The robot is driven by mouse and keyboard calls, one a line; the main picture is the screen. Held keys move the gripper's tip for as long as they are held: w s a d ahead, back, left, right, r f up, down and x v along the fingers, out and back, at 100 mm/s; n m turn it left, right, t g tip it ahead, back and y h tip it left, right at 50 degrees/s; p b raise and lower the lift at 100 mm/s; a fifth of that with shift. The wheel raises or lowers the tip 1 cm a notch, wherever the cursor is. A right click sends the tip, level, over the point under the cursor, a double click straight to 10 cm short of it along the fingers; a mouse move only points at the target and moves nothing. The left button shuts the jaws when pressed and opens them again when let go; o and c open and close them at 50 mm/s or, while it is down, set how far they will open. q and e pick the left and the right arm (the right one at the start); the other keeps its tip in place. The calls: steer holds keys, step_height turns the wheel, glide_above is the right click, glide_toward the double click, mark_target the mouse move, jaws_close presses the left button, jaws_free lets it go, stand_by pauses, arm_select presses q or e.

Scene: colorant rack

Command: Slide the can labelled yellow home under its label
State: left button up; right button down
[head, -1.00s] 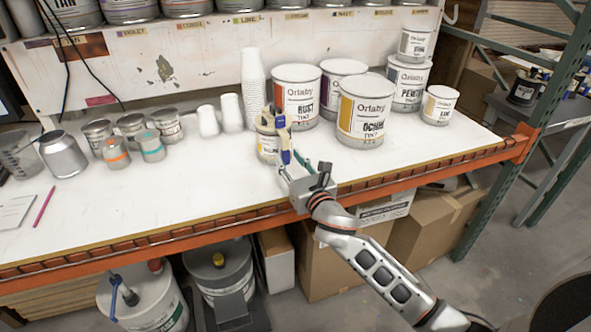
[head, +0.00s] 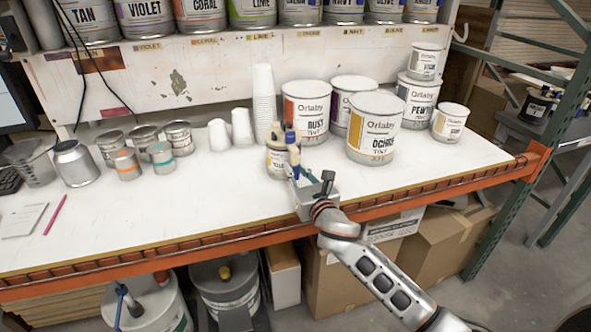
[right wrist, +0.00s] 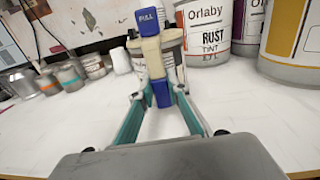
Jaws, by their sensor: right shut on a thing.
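A small can (head: 279,162) with a pale label stands on the white worktop, left of the rust can. Its label is partly covered and seems to end in letters like "ELLO". My right gripper (head: 295,170) is in front of it, shut on a cream handle with blue ends (right wrist: 151,55). The handle's top is marked "PULL" and it stands upright against the can's front. In the right wrist view the can (right wrist: 172,45) shows behind it. Colour labels run along the shelf edge, among them violet (head: 150,47), lime (head: 259,37) and a small unreadable one (head: 308,34). My left gripper is out of view.
The rust can (head: 307,112), ochre can (head: 376,128) and pewter can (head: 414,100) crowd the right. Stacked white cups (head: 264,103) stand just behind the small can. A row of cans fills the shelf above. The front of the worktop (head: 180,210) is clear.

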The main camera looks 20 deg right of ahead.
mark_target(296, 157)
steer(key=shift+r+p, duration=0.45)
steer(key=shift+p, duration=0.1)
steer(key=shift+r, duration=0.45)
steer(key=shift+r+p, duration=0.1)
steer(key=shift+p, duration=0.2)
steer(key=shift+r+p, duration=0.45)
steer(key=shift+r, duration=0.75)
